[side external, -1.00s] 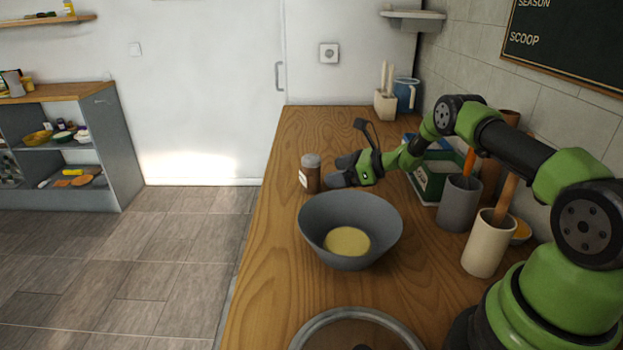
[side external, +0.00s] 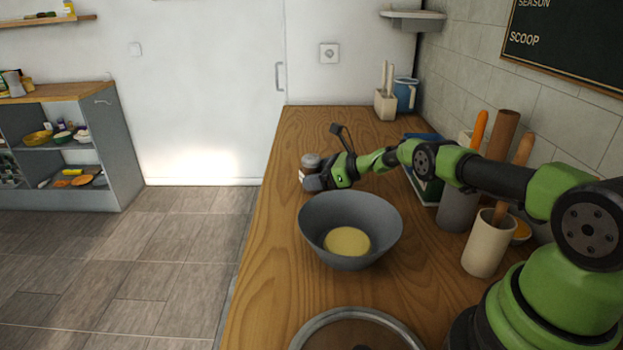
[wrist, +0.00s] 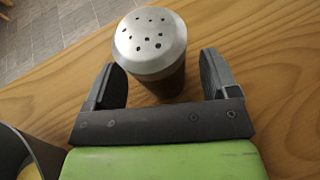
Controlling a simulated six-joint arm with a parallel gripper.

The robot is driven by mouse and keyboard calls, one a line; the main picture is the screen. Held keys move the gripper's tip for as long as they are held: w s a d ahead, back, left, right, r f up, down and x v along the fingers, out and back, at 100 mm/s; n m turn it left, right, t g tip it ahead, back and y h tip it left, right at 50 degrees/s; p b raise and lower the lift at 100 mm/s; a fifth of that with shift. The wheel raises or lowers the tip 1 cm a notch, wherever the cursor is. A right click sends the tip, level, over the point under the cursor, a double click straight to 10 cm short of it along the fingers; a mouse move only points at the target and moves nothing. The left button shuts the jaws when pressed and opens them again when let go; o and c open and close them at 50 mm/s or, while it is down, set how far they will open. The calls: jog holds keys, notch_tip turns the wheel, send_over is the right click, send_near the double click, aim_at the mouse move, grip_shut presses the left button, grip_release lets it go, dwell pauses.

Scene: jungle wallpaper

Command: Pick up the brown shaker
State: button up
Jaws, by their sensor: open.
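The brown shaker (side external: 309,165) stands upright on the wooden counter, behind the grey bowl and near the counter's left edge. Its silver lid with several holes faces up in the wrist view, with the brown body (wrist: 166,85) below. My gripper (wrist: 165,75) is open, with one finger on either side of the shaker's body and gaps visible on both sides. In the side view my gripper (side external: 314,181) is at the shaker and hides its lower part.
A grey bowl (side external: 318,223) with yellow contents stands just in front of my gripper. Utensil holders, including a cream one (side external: 482,252), stand along the right. A round pan (side external: 401,332) is at the near edge. The wooden counter (side external: 265,265) is clear at left.

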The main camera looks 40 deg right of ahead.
jog(key=c, duration=1)
jog(key=shift+r, duration=0.15)
jog(key=shift+r, duration=5.85)
jog(key=shift+r, duration=1.25)
jog(key=shift+r, duration=0.15)
jog(key=shift+r, duration=1.1)
